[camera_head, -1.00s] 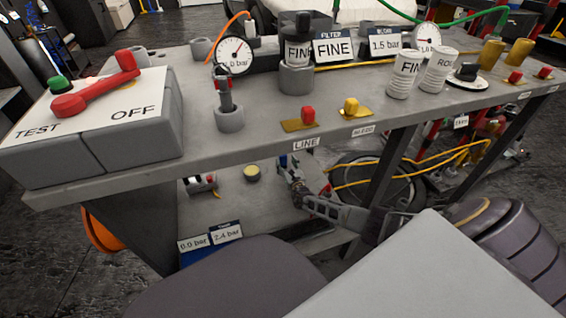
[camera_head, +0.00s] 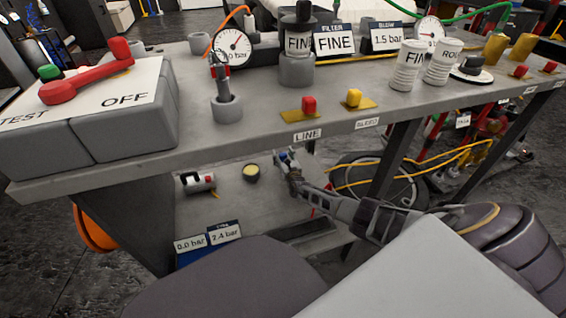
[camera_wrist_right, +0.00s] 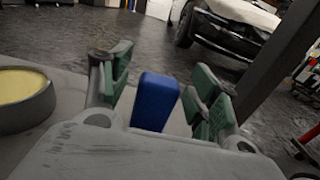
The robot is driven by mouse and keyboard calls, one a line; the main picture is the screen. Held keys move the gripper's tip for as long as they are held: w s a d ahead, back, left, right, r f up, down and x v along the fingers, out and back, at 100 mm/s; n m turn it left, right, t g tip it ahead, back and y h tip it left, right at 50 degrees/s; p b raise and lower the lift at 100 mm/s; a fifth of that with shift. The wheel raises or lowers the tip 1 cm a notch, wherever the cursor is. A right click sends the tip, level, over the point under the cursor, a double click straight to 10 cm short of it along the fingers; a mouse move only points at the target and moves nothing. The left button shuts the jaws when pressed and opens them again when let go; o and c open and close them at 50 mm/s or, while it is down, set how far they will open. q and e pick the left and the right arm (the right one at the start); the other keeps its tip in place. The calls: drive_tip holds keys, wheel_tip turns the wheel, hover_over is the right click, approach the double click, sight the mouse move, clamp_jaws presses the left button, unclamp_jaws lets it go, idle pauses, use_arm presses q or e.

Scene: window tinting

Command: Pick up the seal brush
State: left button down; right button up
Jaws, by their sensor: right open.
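A blue upright block (camera_wrist_right: 155,101) stands between the fingers of my right gripper (camera_wrist_right: 157,92) in the right wrist view. It may be the handle of the seal brush; no bristles show. In the head view the blue piece (camera_head: 283,156) is small, at the tip of my right gripper (camera_head: 287,158) over the lower shelf. The right fingers, with green pads, are open on either side of the block, with gaps visible. My left gripper is not in view.
A round tin with yellow contents (camera_head: 251,173) is left of the right gripper on the lower shelf (camera_head: 235,205). A small red, white and black item (camera_head: 198,183) lies further left. The bench top (camera_head: 260,135) overhangs the shelf, and a table leg (camera_head: 397,160) stands to the right.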

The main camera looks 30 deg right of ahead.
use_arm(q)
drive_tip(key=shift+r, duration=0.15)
use_arm(e)
drive_tip(key=shift+c, duration=0.2)
drive_tip(key=c, duration=1.1)
drive_tip(key=shift+r, duration=0.2)
